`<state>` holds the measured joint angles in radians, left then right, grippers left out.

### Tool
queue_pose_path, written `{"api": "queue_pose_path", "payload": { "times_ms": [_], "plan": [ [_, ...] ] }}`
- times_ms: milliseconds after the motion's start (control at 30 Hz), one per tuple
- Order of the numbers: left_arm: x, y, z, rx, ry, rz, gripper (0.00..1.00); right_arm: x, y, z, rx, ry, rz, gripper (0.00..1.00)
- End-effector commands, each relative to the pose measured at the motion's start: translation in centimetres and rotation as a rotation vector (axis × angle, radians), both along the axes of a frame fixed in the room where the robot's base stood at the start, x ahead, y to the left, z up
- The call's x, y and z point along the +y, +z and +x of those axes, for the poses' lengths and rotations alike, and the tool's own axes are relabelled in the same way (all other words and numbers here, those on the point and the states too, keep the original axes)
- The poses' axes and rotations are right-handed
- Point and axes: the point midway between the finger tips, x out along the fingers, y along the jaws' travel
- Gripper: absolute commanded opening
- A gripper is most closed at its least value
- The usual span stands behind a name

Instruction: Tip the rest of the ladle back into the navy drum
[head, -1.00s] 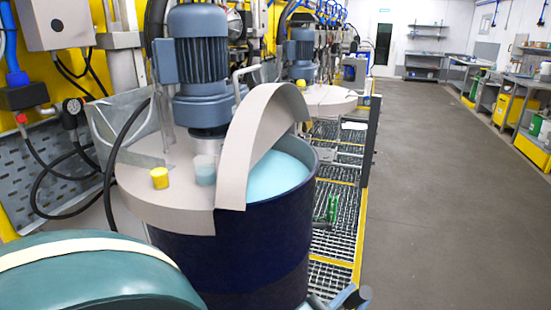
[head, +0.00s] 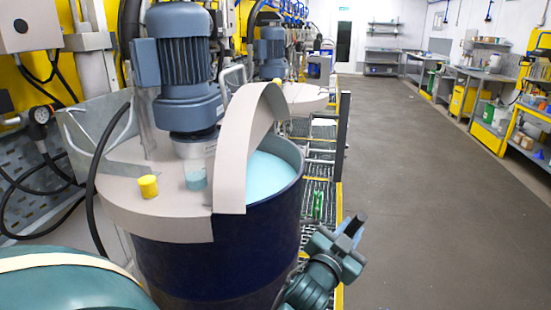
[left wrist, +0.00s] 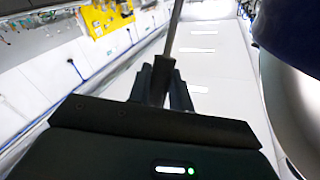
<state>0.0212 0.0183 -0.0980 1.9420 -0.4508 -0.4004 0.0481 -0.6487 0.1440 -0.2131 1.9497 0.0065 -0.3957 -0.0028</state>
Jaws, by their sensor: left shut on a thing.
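The navy drum (head: 240,250) stands in the middle of the head view, with pale blue liquid (head: 272,178) showing under the raised half of its beige lid. My left gripper (head: 352,226) is right of the drum, beside its wall and lower than its rim. In the left wrist view its fingers (left wrist: 162,85) are shut on a thin dark rod, the ladle's handle (left wrist: 174,30). The ladle's bowl and its contents are not visible. A dark navy curved surface, probably the drum (left wrist: 290,28), fills the right of that view. My right gripper is not in view.
A black post (head: 342,135) stands behind the gripper. The grey floor (head: 420,190) at right is clear.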

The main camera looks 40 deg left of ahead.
Motion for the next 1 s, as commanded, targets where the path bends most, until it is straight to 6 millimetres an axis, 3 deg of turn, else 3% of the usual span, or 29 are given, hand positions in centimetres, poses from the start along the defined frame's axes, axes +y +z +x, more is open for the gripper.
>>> {"api": "queue_pose_path", "payload": {
  "times_ms": [200, 500, 800, 1000],
  "plan": [
    [1.8, 4.4, 5.9, -0.011, 0.052, 0.004, 0.00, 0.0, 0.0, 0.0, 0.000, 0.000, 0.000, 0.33],
    [5.0, 11.8, 12.3, -0.010, 0.140, 0.003, 0.00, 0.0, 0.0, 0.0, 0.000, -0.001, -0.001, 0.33],
    [8.8, 21.1, 16.4, -0.012, 0.237, 0.003, 0.00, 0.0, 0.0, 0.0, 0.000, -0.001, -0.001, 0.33],
    [10.6, 25.4, 17.4, -0.008, 0.280, 0.001, 0.00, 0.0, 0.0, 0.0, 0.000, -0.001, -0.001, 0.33]
  ]
}}
